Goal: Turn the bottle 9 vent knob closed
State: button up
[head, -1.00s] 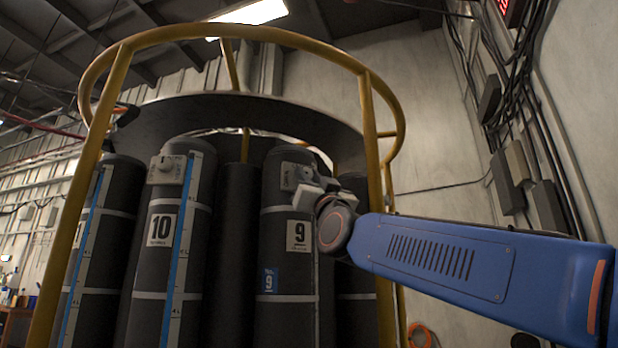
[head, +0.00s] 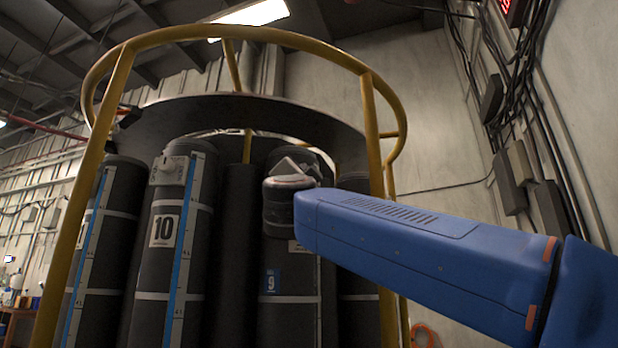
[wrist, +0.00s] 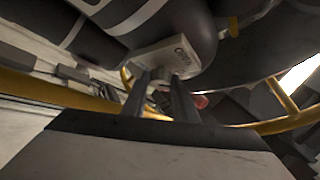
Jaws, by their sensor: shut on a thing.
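Bottle 9 (head: 285,318) is a dark upright cylinder in the yellow-railed rack, with a blue "9" tag (head: 270,281). My wrist covers its upper front and most of its white number plate. In the wrist view a pale vent panel (wrist: 172,57) with lettering like "OPEN" sits on the dark bottle. My gripper (wrist: 159,82) reaches the panel's edge. Its two dark fingers are shut on the small pale vent knob (wrist: 160,87), which is mostly hidden between them. The knob's exact angle cannot be told.
Bottle 10 (head: 150,275) stands left of bottle 9, with its own pale panel (head: 168,170). A yellow rail (head: 372,130) rings the rack, with one post close beside my arm. Cables and boxes line the right wall. Open space lies between rack and wall.

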jog(key=m+g+h, duration=0.1)
jog(key=m, duration=0.2)
jog(key=m+g+h, duration=0.2)
jog(key=shift+a+r+m, duration=0.2)
jog(key=shift+m, duration=0.2)
jog(key=shift+s+r+m+g, duration=0.1)
jog(key=shift+m+g, duration=1.2)
jog(key=shift+m, duration=0.1)
jog(key=shift+m+g, duration=0.5)
jog(key=o, duration=1.1)
jog(key=shift+d, duration=0.15)
jog(key=shift+c, duration=0.2)
jog(key=shift+s+r, duration=0.1)
jog(key=v, duration=1.7)
jog(key=shift+a, duration=0.3)
